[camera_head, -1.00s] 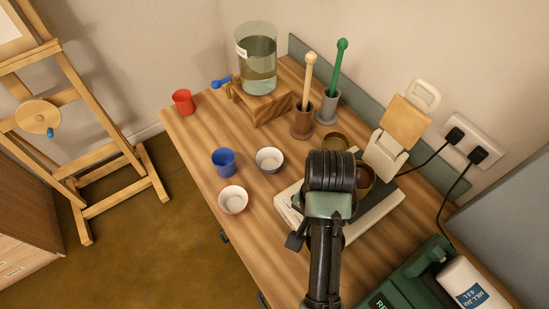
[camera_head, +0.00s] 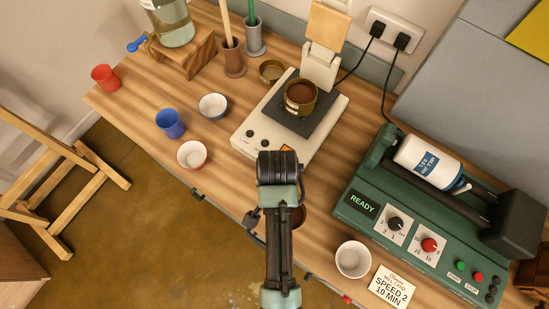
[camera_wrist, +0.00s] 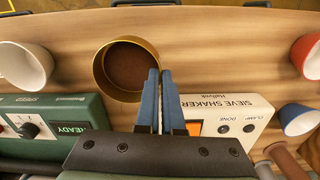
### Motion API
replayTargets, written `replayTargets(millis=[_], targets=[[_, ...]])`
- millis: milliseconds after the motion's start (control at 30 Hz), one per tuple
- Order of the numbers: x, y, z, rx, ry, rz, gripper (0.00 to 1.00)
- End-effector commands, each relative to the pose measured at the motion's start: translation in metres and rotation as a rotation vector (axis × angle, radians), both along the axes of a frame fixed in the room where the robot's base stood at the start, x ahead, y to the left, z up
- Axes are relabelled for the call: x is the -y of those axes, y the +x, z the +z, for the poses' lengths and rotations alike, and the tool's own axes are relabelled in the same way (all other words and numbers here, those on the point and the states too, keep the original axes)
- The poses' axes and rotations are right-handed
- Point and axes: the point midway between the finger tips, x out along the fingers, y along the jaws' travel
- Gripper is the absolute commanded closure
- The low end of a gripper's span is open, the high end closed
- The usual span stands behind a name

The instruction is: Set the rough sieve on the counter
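A brass-rimmed round sieve with a brown inside (camera_wrist: 127,66) shows in the wrist view at my fingertips. I take it for the rough sieve. My gripper (camera_wrist: 160,72) looks shut on its right wall, one blue finger inside and one outside. In the head view my arm hides most of this sieve, and only a brown edge (camera_head: 299,215) shows to the right of my wrist. It is over the wooden counter (camera_head: 225,165), between the sieve shaker and the green mill. I cannot tell whether it touches the wood.
The shaker (camera_head: 250,140) holds another brass sieve with brown content (camera_head: 300,93). A brass ring or dish (camera_head: 271,71) lies behind it. The green mill (camera_head: 385,215) stands right, with a white cup (camera_head: 353,259) before it. Blue (camera_head: 170,123) and red-rimmed cups (camera_head: 192,154) stand left.

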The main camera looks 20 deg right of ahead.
Motion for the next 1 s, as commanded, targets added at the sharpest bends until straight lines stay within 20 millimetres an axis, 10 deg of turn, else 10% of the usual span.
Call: replayTargets(millis=[800, 1000], targets=[[0.000, 0.001, -0.051, 0.001, 0.000, 0.002, 1.00], [0.000, 0.001, -0.050, 0.001, 0.000, 0.001, 0.66]])
